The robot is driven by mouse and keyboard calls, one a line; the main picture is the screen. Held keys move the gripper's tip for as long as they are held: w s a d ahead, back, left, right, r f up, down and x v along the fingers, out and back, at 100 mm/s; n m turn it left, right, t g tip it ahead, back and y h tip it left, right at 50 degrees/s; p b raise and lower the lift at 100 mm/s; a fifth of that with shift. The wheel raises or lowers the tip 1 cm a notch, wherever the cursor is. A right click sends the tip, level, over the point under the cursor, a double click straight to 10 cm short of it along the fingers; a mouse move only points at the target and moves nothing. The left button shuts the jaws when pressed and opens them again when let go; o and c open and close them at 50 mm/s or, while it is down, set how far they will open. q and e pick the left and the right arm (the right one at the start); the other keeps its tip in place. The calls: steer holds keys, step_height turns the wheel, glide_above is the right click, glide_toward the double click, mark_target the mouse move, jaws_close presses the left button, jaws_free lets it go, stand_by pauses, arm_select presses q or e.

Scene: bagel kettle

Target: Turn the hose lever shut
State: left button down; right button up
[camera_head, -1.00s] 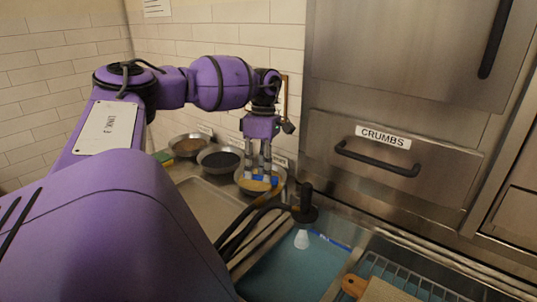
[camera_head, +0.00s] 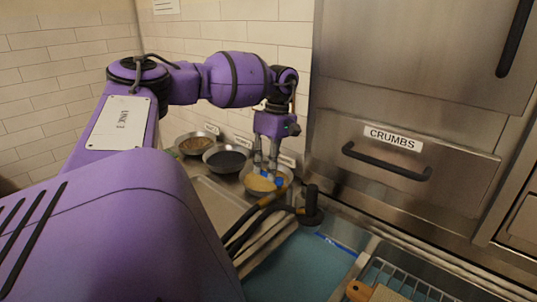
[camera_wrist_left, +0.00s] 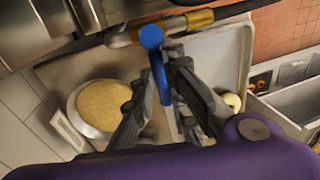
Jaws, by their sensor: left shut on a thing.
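The blue hose lever (camera_wrist_left: 156,64) sticks out from the brass valve (camera_wrist_left: 172,27) on the dark hose. In the wrist view it lies across the hose line, and my left gripper (camera_wrist_left: 160,78) is shut on it. In the head view, my left gripper (camera_head: 266,168) points down over the yellow-filled bowl, and a bit of the blue lever (camera_head: 281,182) shows at its fingertips. The hose (camera_head: 245,222) runs to a black nozzle (camera_head: 311,205) above the blue-green water. No stream shows under the nozzle. My right gripper is out of view.
Bowls of brown (camera_head: 194,145) and dark (camera_head: 227,160) topping stand left of the yellow one (camera_head: 255,184). A steel tray (camera_head: 212,198) lies in front. The CRUMBS drawer (camera_head: 400,165) is to the right. A wire rack (camera_head: 405,280) sits at the lower right.

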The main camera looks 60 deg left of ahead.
arm_select(q)
steer(key=c, duration=1.8)
jaws_free()
steer(key=shift+w, duration=0.1)
steer(key=shift+o, duration=0.2)
step_height(320, 180, up, 12)
steer(key=w, duration=0.2)
steer(key=shift+a, duration=0.35)
steer(key=shift+f, duration=0.2)
